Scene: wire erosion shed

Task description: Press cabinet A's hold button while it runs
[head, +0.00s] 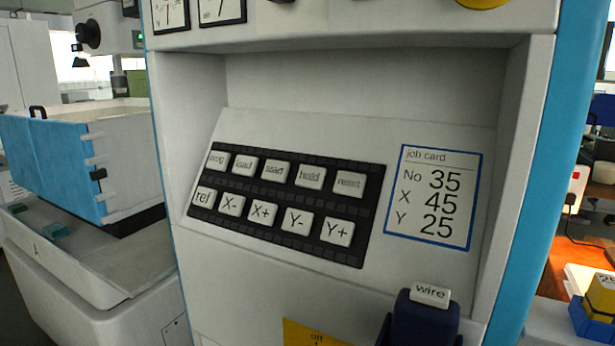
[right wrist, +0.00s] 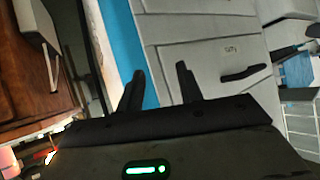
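The hold button (head: 311,176) is a pale key in the upper row of a black keypad (head: 275,241) on the sloped panel of a white and blue cabinet (head: 360,85). It sits between the start key (head: 274,170) and the reset key (head: 349,183). Nothing covers it, and no lamp shows on it. Neither gripper shows in the head view. In the right wrist view my right gripper (right wrist: 160,84) has its two black fingers apart with nothing between them. Pale cabinet panels lie beyond the fingers. My left gripper is in no view.
A lower key row runs from ref (head: 204,197) to Y+ (head: 338,231). A job card (head: 433,197) is right of the keypad. A dark blue part labelled wire (head: 430,313) sticks up below it. A blue and white tank (head: 85,160) stands left. The panel's front is clear.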

